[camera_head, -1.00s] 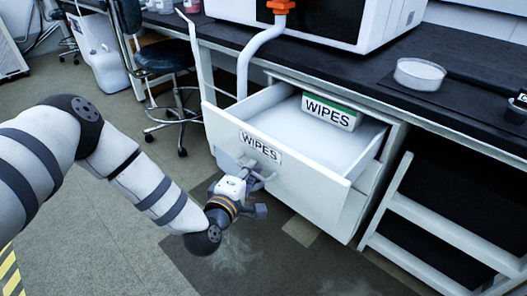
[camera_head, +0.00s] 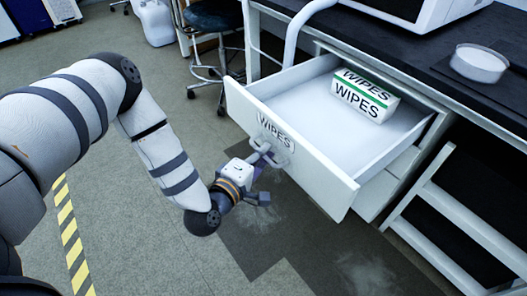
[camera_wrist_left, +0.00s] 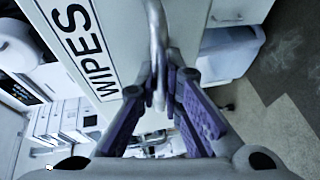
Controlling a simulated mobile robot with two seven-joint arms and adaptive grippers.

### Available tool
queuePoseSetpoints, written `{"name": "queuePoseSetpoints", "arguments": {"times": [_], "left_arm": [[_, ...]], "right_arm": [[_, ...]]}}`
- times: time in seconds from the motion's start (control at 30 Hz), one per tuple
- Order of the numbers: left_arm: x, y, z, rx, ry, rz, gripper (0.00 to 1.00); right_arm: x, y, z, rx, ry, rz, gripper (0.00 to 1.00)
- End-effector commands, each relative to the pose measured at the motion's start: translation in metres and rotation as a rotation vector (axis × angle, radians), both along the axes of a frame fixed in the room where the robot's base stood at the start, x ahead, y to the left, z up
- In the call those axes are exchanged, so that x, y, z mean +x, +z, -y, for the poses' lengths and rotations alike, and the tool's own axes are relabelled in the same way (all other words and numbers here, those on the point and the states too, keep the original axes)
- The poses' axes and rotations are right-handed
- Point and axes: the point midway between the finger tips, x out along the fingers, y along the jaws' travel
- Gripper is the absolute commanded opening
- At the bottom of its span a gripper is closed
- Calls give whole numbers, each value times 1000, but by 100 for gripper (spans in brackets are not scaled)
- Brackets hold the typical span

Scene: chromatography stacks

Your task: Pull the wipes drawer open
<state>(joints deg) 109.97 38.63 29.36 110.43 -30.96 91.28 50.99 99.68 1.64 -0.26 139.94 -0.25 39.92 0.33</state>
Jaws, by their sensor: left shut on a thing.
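The wipes drawer (camera_head: 300,157) is white, carries a WIPES label on its front and stands well out of the cabinet. A white box marked WIPES with a green stripe (camera_head: 364,98) lies inside it toward the back. My left gripper (camera_head: 262,160) is at the drawer front, shut on the handle (camera_head: 272,150). In the left wrist view, the purple-padded fingers of the gripper (camera_wrist_left: 162,85) close around the metal drawer handle (camera_wrist_left: 156,40), beside the WIPES label (camera_wrist_left: 85,50). My right gripper is not in view.
A dark bench top (camera_head: 430,62) with a round clear dish (camera_head: 479,64) is above the drawer. A stool (camera_head: 212,22) stands behind at the left. A white slanted frame (camera_head: 450,225) is right of the cabinet. The floor in front of the drawer is open.

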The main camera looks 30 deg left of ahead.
Motion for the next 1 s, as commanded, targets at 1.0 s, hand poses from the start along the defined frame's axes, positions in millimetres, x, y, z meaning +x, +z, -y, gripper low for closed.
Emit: {"name": "queuePoseSetpoints", "arguments": {"times": [1.0], "left_arm": [[-117, 22, 5, 2, 3, 0, 17]], "right_arm": [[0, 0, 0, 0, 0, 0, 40]]}}
